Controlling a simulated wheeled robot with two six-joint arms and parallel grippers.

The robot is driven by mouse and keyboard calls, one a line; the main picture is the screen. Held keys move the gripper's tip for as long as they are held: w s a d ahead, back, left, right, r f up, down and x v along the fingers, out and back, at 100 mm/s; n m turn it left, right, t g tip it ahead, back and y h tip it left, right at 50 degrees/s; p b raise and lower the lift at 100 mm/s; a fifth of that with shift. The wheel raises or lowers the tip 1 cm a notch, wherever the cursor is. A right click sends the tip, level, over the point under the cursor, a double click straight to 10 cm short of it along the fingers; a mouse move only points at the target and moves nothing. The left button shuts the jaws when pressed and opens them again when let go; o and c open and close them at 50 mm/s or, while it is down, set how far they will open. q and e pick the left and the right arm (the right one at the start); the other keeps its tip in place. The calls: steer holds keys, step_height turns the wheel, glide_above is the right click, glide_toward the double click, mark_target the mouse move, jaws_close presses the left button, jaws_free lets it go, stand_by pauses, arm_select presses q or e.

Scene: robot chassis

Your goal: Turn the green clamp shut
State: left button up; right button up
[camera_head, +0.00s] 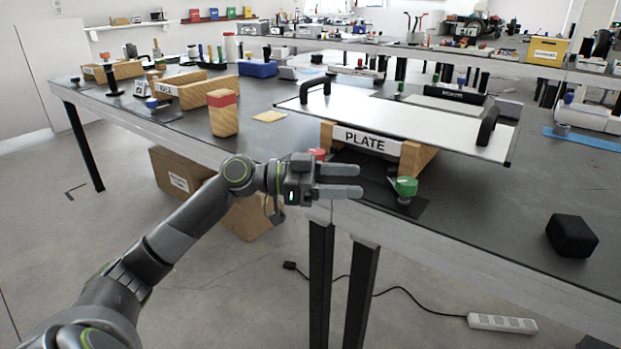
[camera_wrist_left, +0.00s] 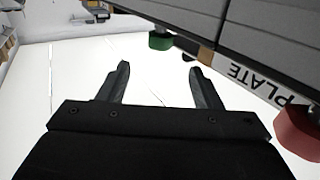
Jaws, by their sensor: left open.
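The green clamp (camera_head: 404,186) sits on a dark base near the front edge of the table, at the right end of the white PLATE label (camera_head: 372,142). It also shows at the top of the left wrist view (camera_wrist_left: 160,42). My left gripper (camera_head: 358,181) is open and empty, just left of the green clamp, with its fingers pointing towards it. A gap remains between the fingertips and the clamp. In the left wrist view the two fingers (camera_wrist_left: 160,69) are spread apart below the clamp. My right gripper is in neither view.
A red clamp (camera_head: 316,154) stands behind my gripper at the label's left end. A flat plate (camera_head: 400,118) with two black handles rests on wooden supports above. A black block (camera_head: 571,235) lies near the table edge at right. Bare table lies between it and the clamp.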

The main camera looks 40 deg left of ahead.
arm_select(q)
steer(key=v, duration=0.6)
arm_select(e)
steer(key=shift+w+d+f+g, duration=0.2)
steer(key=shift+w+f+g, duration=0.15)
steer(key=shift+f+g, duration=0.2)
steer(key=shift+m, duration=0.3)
